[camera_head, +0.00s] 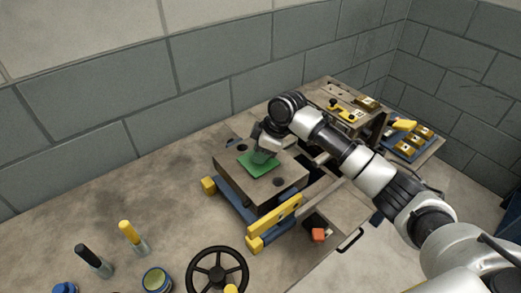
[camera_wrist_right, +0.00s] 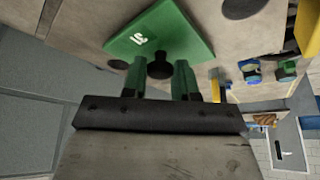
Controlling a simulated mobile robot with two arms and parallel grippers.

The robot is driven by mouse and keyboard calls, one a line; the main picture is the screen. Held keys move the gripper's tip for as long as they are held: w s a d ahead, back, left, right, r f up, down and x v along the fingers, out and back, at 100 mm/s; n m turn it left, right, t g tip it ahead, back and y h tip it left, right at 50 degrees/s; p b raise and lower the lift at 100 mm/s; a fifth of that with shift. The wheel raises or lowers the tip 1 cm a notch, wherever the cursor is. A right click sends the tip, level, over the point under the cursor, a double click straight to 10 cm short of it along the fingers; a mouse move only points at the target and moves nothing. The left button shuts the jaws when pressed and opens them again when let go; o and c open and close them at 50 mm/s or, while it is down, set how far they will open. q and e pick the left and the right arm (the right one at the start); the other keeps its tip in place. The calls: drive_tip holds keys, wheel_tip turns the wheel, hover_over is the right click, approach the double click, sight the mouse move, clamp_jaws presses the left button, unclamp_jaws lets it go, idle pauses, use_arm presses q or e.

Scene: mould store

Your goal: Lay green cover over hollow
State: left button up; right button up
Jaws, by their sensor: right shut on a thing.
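The green cover (camera_head: 256,164) is a flat square plate with a dark knob and the marking "31". It lies at or just above the top face of the mould block (camera_head: 226,171); I cannot tell whether it touches. It also shows in the right wrist view (camera_wrist_right: 180,30). My right gripper (camera_head: 264,148) comes down over the cover; in the wrist view its green-tipped fingers are at the dark knob, shut on it. The hollow is not visible; the cover and gripper may hide it. My left gripper is not in view.
The block stands on a blue base with yellow corners (camera_head: 208,185) and a yellow bar (camera_head: 287,212). A black handwheel (camera_head: 217,256), a yellow-topped tool (camera_head: 131,236) and a tin (camera_head: 157,280) stand in front. A blue tray (camera_head: 412,152) lies right. The bench left of the block is clear.

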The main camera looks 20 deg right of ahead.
drive_tip(key=shift+f, duration=0.15)
drive_tip(key=o, duration=0.9)
drive_tip(key=shift+o, duration=0.2)
drive_tip(key=shift+r, duration=0.2)
drive_tip(key=v, duration=1.2)
drive_tip(key=shift+b, duration=0.3)
drive_tip(key=shift+s+r, duration=0.1)
